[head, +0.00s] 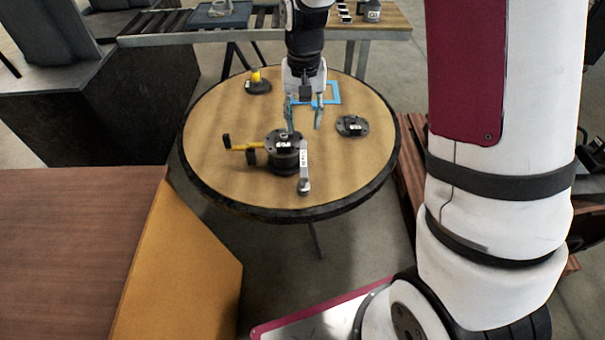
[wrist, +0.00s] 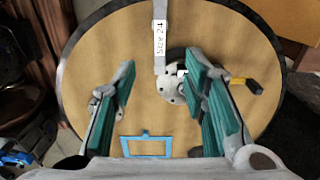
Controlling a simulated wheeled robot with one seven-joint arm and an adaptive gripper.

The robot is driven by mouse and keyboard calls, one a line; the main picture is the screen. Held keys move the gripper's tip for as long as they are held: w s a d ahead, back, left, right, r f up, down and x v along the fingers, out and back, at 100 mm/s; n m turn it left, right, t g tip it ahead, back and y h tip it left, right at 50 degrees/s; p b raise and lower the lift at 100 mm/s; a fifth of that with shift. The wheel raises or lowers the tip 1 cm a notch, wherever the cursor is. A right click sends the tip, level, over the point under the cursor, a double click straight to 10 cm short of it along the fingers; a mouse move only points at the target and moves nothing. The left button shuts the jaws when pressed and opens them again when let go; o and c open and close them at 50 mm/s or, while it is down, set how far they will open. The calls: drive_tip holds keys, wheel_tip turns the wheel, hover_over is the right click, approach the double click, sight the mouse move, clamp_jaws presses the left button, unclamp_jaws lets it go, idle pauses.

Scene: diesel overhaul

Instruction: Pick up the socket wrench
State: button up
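The socket wrench (head: 304,178) is a silver-grey bar with a white label, at the front of the round table beside a dark round part (head: 285,160). In the wrist view the wrench (wrist: 160,62) has a "Size 24" label and runs up to the top edge, where it is cut off. My gripper (head: 305,116) is open and empty above the table, behind the wrench in the head view. In the wrist view its green-padded fingers (wrist: 161,75) stand wide apart, with the wrench's near end between them in the picture. The height gap is hard to tell.
A yellow-handled tool (head: 240,146) lies left of the dark part. A black flange (head: 352,126) sits on the right, a yellow-topped part (head: 257,83) at back left, and a blue frame (head: 332,92) at the back. The table's front left (head: 220,170) is clear.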

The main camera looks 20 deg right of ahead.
sight(303, 158)
wheel_tip(303, 158, down, 14)
drive_tip(key=shift+s+r+p, duration=0.1)
drive_tip(key=shift+p, duration=0.4)
clamp_jaws()
